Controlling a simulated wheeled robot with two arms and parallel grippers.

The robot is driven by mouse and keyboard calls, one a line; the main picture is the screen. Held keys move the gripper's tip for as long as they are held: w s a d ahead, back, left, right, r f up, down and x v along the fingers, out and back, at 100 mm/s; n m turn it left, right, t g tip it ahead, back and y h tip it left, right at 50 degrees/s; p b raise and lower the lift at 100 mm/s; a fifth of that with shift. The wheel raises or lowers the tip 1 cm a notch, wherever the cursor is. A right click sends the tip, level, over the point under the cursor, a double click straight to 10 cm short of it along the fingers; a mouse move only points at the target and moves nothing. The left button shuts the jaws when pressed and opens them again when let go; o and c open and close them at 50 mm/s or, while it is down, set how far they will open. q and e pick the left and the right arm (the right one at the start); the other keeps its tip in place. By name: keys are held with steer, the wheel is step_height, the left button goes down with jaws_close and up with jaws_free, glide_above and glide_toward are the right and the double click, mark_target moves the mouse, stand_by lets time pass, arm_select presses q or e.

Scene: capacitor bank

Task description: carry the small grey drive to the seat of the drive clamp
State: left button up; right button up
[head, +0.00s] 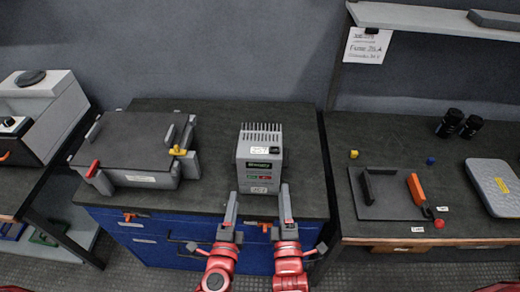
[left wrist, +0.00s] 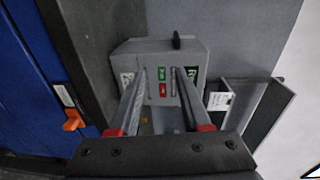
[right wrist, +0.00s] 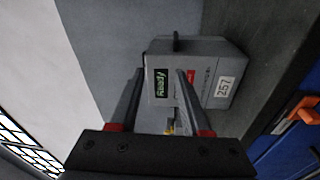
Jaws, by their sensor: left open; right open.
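The small grey drive (head: 260,166) stands upright on the middle bench, with fins at its top and a green display on its front. It also shows in the left wrist view (left wrist: 135,57) and the right wrist view (right wrist: 208,58). My left gripper (head: 231,206) is open at the drive's lower left. My right gripper (head: 286,204) is open at its lower right. Both are empty; I cannot tell whether they touch the drive. A dark plate (head: 400,208) with a black upright and an orange handle (head: 416,188) lies on the right bench and looks like the drive clamp.
A dark-topped grey fixture (head: 130,140) with red and yellow tabs stands left of the drive. A grey-yellow case (head: 495,186), two black cylinders (head: 450,122) and small coloured blocks are on the right bench. A gap separates the benches. Blue drawers (head: 150,245) lie below the middle bench.

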arm_select(q)
steer(key=r, duration=0.1)
steer(key=a+r+y, duration=0.1)
steer(key=shift+r+n+t, duration=0.3)
steer(key=shift+r+t, duration=0.05)
steer(key=shift+t, duration=0.05)
arm_select(e)
steer(key=shift+w+d+f+g+h, duration=0.2)
steer(key=shift+d+f+g+h, duration=0.3)
steer(key=shift+d+f, duration=0.45)
arm_select(q)
glide_toward(235, 146)
steer(key=w, duration=0.6)
steer(key=shift+w+d+f, duration=0.1)
steer(key=shift+f, duration=0.15)
arm_select(e)
glide_toward(286, 148)
steer(key=w, duration=0.7)
steer(key=shift+w+d+f, duration=0.1)
steer(key=shift+d+f, duration=0.1)
steer(key=shift+d, duration=0.1)
arm_select(q)
steer(key=shift+w+d, duration=0.1)
steer(key=shift+w, duration=0.65)
arm_select(e)
steer(key=shift+w+f, duration=0.1)
steer(key=shift+w, duration=0.65)
